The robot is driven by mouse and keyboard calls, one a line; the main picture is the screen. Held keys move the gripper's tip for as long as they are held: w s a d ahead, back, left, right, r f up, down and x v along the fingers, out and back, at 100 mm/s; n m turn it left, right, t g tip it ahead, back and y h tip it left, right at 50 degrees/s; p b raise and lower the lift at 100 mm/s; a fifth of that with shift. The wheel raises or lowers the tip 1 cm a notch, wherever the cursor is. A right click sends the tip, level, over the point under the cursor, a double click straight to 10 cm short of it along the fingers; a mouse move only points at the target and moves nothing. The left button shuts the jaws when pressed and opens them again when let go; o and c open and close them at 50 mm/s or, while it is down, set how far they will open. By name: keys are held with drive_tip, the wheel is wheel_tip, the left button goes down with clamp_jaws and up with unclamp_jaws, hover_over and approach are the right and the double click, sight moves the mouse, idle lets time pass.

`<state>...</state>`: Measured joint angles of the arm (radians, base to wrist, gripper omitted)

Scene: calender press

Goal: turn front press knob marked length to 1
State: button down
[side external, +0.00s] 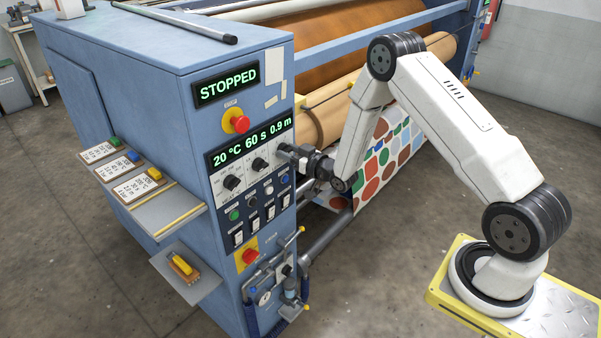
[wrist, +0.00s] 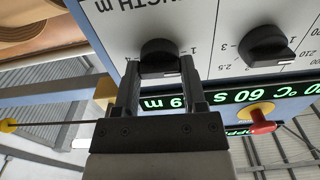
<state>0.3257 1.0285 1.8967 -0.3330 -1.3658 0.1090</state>
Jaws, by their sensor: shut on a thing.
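The front panel of the blue press (side external: 224,215) carries a row of black knobs under a green readout (side external: 252,142) that says 20 °C, 60 s, 0.9 m. In the upside-down wrist view, the black length knob (wrist: 160,50) sits by the printed word LENGTH m. My gripper (wrist: 160,70) has one finger on each side of this knob and is shut on it. The pointer mark on the knob faces the readout side. In the side view my gripper (side external: 287,156) reaches the panel's right end and hides the length knob.
The neighbouring knobs (side external: 232,183) (side external: 260,165) are close to the left. A red stop button (side external: 240,123) juts out above, and a STOPPED display (side external: 227,85) sits higher. Switches and buttons lie below. The rollers and patterned cloth (side external: 382,150) are to the right.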

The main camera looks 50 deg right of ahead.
drive_tip(key=shift+n, duration=0.3)
drive_tip(key=shift+c, duration=0.7)
unclamp_jaws()
drive_tip(key=shift+s, duration=0.2)
drive_tip(key=s, duration=0.7)
drive_tip(key=shift+s, duration=0.25)
drive_tip(key=s+a+r+g, duration=0.3)
drive_tip(key=s+a+g, duration=0.3)
drive_tip(key=s, duration=0.3)
drive_tip(key=s+a+r+g, duration=0.3)
drive_tip(key=s+a+g, duration=0.3)
drive_tip(key=s+g, duration=0.3)
drive_tip(key=shift+s+a+r, duration=0.15)
drive_tip(key=shift+s+a, duration=0.05)
drive_tip(key=shift+s, duration=0.05)
